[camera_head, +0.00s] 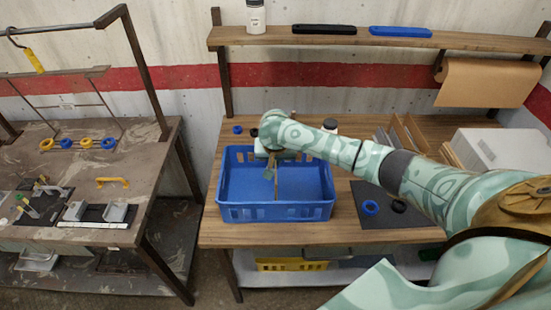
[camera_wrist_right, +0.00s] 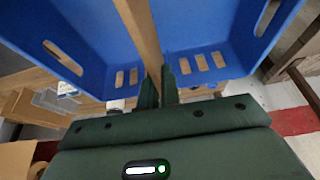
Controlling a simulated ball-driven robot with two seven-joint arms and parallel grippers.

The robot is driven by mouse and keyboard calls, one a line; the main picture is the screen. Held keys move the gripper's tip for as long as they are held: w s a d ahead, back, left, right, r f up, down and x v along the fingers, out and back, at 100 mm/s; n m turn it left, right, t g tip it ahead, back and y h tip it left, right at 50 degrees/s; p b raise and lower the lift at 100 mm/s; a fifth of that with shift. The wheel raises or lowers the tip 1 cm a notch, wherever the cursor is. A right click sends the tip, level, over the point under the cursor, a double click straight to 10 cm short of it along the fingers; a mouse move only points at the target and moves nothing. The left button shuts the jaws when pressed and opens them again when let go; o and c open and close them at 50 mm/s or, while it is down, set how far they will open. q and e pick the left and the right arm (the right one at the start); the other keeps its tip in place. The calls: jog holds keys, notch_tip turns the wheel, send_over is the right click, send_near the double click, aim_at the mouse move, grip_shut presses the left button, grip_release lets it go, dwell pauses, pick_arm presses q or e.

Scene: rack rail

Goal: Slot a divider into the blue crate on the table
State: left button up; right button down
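The blue crate (camera_head: 233,212) stands on the wooden table, open at the top, with slotted walls. My right gripper (camera_head: 270,170) reaches over the crate's back part. In the right wrist view, my right gripper (camera_wrist_right: 158,90) has its dark fingers closed on both sides of the divider (camera_wrist_right: 142,32), with the blue crate (camera_wrist_right: 100,50) around it. Whether the divider sits fully in slots cannot be told. My left gripper is not in view.
Upright boards (camera_head: 401,133) and a pale grey box (camera_head: 490,150) stand at the table's right. A dark mat (camera_head: 385,212) with rings lies right of the crate. A shelf (camera_head: 350,38) runs above. A second bench (camera_head: 90,170) stands left, across a gap.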

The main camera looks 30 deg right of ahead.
jog(key=shift+f+b, duration=1.4)
jog(key=shift+f, duration=2.5)
jog(key=c, duration=1.5)
grip_release()
jog(key=shift+c, duration=0.2)
jog(key=shift+r, duration=0.1)
